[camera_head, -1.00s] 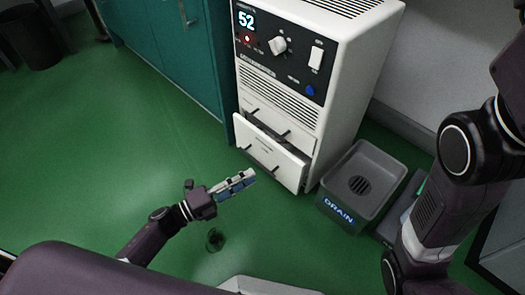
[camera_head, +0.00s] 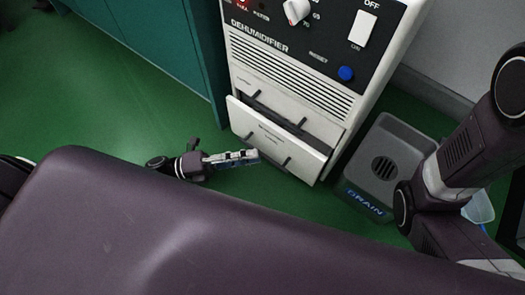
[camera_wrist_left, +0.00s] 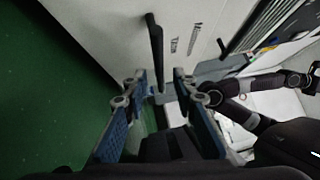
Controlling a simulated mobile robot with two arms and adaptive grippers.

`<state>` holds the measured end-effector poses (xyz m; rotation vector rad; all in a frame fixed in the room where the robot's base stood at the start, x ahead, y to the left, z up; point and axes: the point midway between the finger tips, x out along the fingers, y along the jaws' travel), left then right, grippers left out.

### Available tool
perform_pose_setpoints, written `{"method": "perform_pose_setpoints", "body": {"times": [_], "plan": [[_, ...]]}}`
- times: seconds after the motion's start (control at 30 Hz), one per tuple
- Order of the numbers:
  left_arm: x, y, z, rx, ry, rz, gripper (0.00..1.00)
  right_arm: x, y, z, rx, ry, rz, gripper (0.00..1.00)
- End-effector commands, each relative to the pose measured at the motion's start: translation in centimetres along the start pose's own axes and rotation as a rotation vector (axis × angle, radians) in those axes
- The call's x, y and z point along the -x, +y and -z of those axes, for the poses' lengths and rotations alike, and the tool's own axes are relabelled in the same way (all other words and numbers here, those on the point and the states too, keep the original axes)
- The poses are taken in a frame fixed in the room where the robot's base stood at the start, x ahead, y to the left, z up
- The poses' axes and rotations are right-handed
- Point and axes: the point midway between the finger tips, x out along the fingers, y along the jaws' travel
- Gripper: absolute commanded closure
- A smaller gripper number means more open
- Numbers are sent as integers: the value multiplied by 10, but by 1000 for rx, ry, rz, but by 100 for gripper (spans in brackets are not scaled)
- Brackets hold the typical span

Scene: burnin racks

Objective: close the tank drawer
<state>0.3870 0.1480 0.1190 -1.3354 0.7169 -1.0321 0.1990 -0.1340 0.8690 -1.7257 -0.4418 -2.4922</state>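The tank drawer (camera_head: 270,138) is at the bottom of the white dehumidifier (camera_head: 296,78). It stands partly out, with a dark gap above its tilted-looking white front. Short black handles sit on the front. My left gripper (camera_head: 258,156) is low, beside the drawer front in the head view. In the left wrist view its two blue-padded fingers (camera_wrist_left: 158,80) are apart with nothing held. A black handle (camera_wrist_left: 155,38) on a white panel lines up with the gap between them; I cannot tell whether they touch it. My right gripper is not in view.
A grey drain basin (camera_head: 388,160) stands on the floor right of the dehumidifier, close to my right arm. A teal cabinet (camera_head: 165,40) stands to the left. Green floor (camera_head: 90,110) is clear in front of the cabinet.

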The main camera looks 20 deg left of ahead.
Motion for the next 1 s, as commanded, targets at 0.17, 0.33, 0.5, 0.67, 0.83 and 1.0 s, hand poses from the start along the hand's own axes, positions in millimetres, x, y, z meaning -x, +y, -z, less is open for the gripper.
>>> {"method": "perform_pose_setpoints", "body": {"times": [0.17,0.33,0.5,0.67,0.83,1.0], "plan": [[-26,2,0,-1,0,2,74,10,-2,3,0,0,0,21],[-38,0,0,-1,-1,1,74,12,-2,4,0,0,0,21],[-39,0,-1,0,-2,0,74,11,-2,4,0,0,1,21],[-39,0,-1,0,-2,0,82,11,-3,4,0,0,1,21],[-39,0,-1,0,-2,0,100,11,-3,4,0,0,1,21],[-39,0,-1,0,-2,0,100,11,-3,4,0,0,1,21]]}}
